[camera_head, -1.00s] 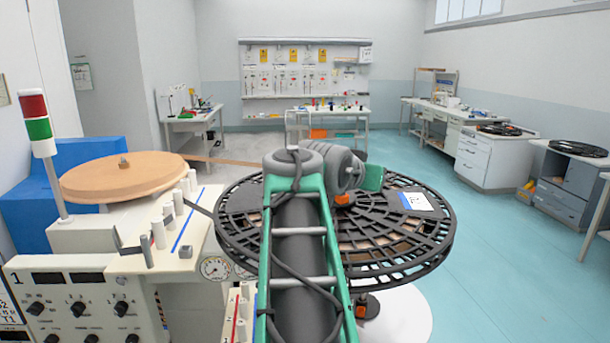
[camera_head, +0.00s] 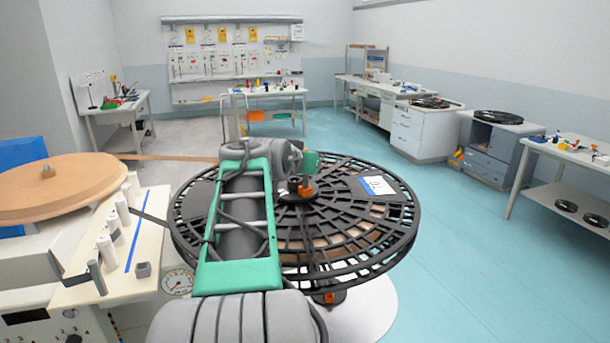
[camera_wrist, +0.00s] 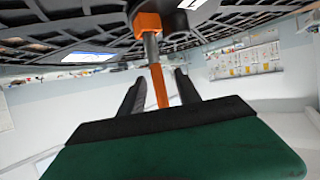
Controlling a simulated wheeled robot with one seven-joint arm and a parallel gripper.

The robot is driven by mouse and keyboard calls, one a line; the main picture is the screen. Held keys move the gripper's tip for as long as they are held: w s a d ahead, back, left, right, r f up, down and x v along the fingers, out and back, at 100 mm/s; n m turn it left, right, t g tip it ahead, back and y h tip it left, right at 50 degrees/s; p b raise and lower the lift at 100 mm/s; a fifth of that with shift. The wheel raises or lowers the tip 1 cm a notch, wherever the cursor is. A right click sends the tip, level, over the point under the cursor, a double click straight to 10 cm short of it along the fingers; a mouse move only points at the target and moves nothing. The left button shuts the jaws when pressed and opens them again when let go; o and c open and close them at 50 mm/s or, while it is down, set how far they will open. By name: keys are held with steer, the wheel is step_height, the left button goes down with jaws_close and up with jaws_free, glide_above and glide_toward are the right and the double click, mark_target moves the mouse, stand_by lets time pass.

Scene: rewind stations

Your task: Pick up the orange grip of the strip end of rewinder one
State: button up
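An orange upright piece (camera_wrist: 158,86) with a grey shaft and an orange block above it shows between my fingers in the wrist view. I take it for the orange part (camera_head: 306,187) near the hub of the black reel (camera_head: 345,245) in the head view. I cannot tell whether a strip end is fixed to it. My gripper (camera_wrist: 160,74) is open; its two dark fingers stand on either side with gaps showing. In the head view its green body (camera_head: 310,161) is above the reel. The brown strip (camera_head: 175,158) leaves the brown roll (camera_head: 60,185) and passes behind my arm.
Rollers (camera_head: 122,210) stand on the machine's pale top at left. Another orange piece (camera_head: 330,298) is below the reel's front rim. A white card (camera_head: 378,186) lies on the reel. Benches line the back and right; the teal floor (camera_head: 460,240) between is clear.

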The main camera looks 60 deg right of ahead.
steer(key=shift+c, duration=0.2)
jaws_close()
steer(key=shift+r, duration=0.1)
stand_by(0.5)
